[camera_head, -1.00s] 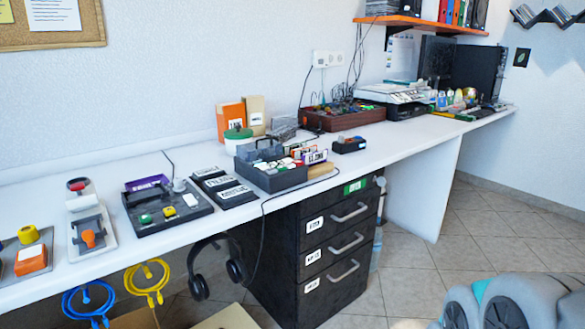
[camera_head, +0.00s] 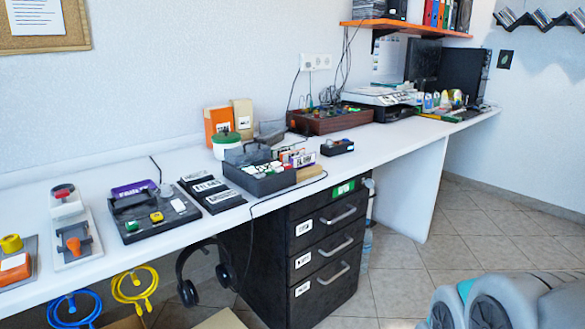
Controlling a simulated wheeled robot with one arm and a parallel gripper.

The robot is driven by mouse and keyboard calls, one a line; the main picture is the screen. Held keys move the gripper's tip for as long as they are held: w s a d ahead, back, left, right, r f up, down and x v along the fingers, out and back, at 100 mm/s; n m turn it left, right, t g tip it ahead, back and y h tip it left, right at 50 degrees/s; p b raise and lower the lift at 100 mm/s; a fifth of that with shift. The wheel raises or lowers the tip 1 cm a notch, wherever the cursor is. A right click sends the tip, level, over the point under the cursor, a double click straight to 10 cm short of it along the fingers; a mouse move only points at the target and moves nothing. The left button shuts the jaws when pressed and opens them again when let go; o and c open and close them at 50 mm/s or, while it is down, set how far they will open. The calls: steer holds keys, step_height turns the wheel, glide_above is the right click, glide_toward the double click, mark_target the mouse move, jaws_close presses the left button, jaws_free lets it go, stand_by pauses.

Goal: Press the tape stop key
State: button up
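A dark grey desk device (camera_head: 140,238) lies on the white desk at the left. It has a green key (camera_head: 131,226), a yellow key (camera_head: 156,217) and a white key (camera_head: 178,205) along its front, and a purple label piece (camera_head: 133,188) at its back. It may be the tape unit; I cannot read which key is stop. Grey and teal rounded links of my arm show at the bottom right. My gripper is not in view.
Black labelled panels (camera_head: 210,193) lie right of the device, and a switch box with an orange knob (camera_head: 74,245) left of it. A card tray (camera_head: 262,182) stands farther along the white desk (camera_head: 330,172). A black drawer unit (camera_head: 318,254) stands below. The tiled floor is open at right.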

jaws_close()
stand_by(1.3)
